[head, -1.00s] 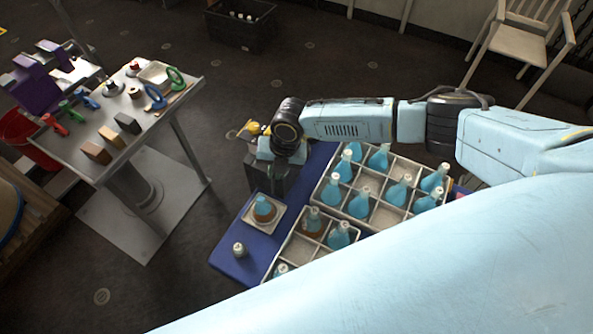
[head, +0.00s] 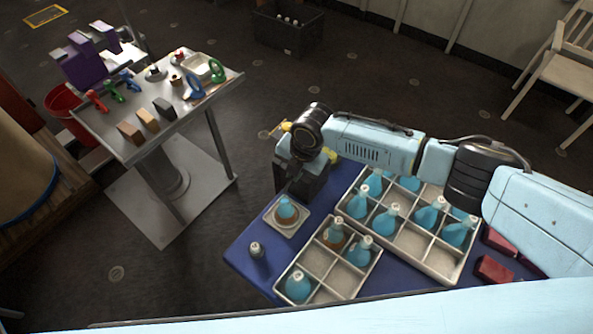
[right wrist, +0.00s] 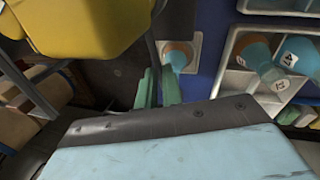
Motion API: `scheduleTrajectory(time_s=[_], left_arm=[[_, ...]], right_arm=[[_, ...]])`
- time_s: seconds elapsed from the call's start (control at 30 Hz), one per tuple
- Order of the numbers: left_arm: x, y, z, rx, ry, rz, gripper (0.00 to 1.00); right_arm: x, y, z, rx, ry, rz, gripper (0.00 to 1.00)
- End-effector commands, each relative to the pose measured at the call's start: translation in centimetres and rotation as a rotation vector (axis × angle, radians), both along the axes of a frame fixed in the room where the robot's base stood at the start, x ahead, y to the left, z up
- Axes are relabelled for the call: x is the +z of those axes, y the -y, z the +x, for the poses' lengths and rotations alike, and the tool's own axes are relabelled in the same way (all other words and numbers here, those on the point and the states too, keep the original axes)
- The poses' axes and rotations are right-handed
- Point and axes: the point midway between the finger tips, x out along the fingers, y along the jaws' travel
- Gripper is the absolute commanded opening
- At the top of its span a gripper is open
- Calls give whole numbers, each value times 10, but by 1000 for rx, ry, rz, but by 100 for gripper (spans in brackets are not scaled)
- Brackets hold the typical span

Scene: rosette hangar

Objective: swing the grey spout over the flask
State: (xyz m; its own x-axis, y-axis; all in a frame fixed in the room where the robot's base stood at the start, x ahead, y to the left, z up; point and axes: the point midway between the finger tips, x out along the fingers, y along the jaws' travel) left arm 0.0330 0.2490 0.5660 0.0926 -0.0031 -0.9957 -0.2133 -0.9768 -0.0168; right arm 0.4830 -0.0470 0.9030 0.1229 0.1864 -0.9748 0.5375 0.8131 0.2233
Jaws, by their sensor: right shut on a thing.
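The flask (head: 286,212), with blue and brown contents, stands on a square pale pad at the left of the blue mat; it also shows in the right wrist view (right wrist: 180,57). My right gripper (head: 300,182) is a dark shape up and right of the flask, its fingers hidden in the head view. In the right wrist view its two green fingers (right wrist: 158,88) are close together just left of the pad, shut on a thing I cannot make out. I cannot clearly pick out the grey spout. A yellow part (right wrist: 85,25) fills the wrist view's upper left. My left gripper is not in view.
Divided trays (head: 322,265) with several blue flasks fill the blue mat (head: 250,232). A small dark bottle (head: 257,251) stands at its left. A metal table (head: 185,120) with blocks and coloured tools stands further left, with open floor between.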

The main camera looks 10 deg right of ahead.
Motion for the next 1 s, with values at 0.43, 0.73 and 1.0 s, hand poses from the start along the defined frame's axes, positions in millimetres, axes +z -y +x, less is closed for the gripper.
scheduleTrajectory(time_s=[0.43, 0.73, 1.0], left_arm=[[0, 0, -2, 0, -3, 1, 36], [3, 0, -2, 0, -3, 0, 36], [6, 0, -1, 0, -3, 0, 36]], right_arm=[[0, 0, 0, 0, 1, 2, 30], [25, 5, -2, 1, 4, 2, 30], [85, 16, -10, 2, 6, 2, 30]])
